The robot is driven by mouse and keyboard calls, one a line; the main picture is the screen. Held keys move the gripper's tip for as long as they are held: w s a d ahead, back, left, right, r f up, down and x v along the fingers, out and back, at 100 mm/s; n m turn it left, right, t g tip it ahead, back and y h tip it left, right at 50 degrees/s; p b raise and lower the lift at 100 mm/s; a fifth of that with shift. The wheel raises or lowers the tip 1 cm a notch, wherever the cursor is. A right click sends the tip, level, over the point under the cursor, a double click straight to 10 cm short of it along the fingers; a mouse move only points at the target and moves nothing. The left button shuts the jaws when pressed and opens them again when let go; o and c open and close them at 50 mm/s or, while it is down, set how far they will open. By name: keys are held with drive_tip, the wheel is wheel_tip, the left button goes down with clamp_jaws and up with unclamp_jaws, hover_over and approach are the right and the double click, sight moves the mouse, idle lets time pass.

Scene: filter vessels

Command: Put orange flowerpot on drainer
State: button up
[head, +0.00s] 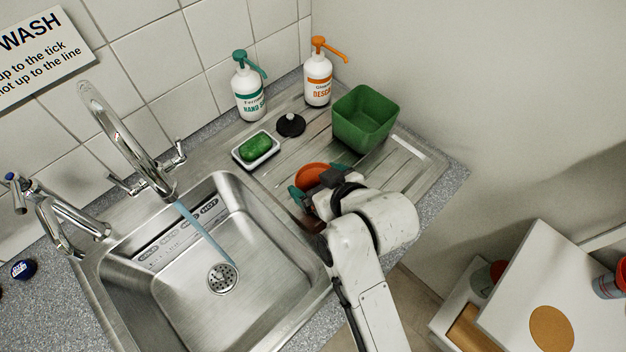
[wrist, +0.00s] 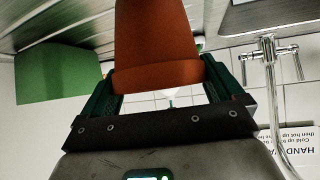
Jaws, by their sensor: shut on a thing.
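The orange flowerpot (head: 312,175) is partly hidden behind my gripper in the head view, over the near left part of the ribbed steel drainer (head: 408,163). In the wrist view the flowerpot (wrist: 156,40) fills the upper middle, between the two green fingers. My gripper (head: 302,195) is shut on it near its rim; it also shows in the wrist view (wrist: 166,84). That view looks inverted, with the pot's narrower end pointing toward the drainer, so the pot seems upright. I cannot tell whether its base touches the drainer.
A green square pot (head: 364,120) stands on the drainer behind my gripper. A soap dish (head: 239,154) with green soap, a black stopper (head: 291,125) and two pump bottles (head: 249,88) (head: 318,75) stand nearby. The sink basin (head: 270,275) is left, with water running from the tap (head: 125,135).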

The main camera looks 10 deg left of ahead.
drive_tip(key=shift+f, duration=0.55)
drive_tip(key=shift+f, duration=0.2)
drive_tip(key=o, duration=0.7)
drive_tip(key=shift+r, duration=0.1)
drive_tip(key=shift+r, duration=0.1)
drive_tip(key=b+v, duration=0.1)
drive_tip(key=v, duration=1.1)
